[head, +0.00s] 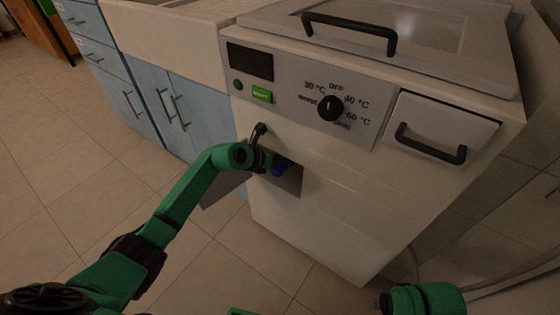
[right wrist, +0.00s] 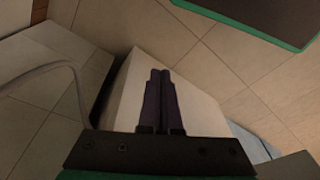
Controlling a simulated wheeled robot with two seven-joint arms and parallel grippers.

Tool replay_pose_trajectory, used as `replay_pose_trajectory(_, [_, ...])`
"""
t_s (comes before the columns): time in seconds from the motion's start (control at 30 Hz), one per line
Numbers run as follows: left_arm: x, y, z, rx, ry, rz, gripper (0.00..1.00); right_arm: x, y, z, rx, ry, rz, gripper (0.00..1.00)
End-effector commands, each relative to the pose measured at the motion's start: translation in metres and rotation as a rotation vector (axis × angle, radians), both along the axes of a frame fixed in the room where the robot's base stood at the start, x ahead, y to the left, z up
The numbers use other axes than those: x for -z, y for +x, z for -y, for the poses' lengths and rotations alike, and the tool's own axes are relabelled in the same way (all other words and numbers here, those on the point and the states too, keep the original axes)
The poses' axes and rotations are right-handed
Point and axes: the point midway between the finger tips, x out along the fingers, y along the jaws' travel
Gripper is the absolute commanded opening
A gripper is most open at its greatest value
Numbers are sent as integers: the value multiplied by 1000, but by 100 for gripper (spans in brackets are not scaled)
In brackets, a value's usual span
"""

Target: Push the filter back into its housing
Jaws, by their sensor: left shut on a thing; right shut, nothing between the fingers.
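The washing machine (head: 330,225) is white, with a grey recess (head: 292,182) low on the left of its front. A grey flap (head: 222,188) hangs open beside the recess. A small blue part, seemingly the filter (head: 279,169), shows at the recess; how deep it sits cannot be told. My left gripper (head: 268,160) is at the recess, shut on the blue part, its fingers mostly hidden by the wrist. My right gripper (right wrist: 161,85) is shut and empty in the right wrist view, with a white machine surface beyond its fingertips.
Above the recess are a control panel with a black knob (head: 330,107), a green button (head: 262,95) and a drawer (head: 445,127). Blue cabinets (head: 165,100) stand to the left. A grey hose (head: 510,281) runs at the lower right. The tiled floor (head: 100,180) at left is clear.

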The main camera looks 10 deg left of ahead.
Motion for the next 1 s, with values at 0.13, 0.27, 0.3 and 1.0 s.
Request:
replay_pose_trajectory(0.13, [0,0,0,0,0,1,83,0,0,0,0,0,0,0])
replay_pose_trajectory(0.27, [0,0,0,0,0,1,83,0,0,0,0,0,0,0])
replay_pose_trajectory(0.3, [0,0,0,0,0,1,83,0,0,0,0,0,0,0])
replay_pose_trajectory(1.0, [-42,-40,-28,0,5,0,83,0,2,1,5,-7,-9,0])
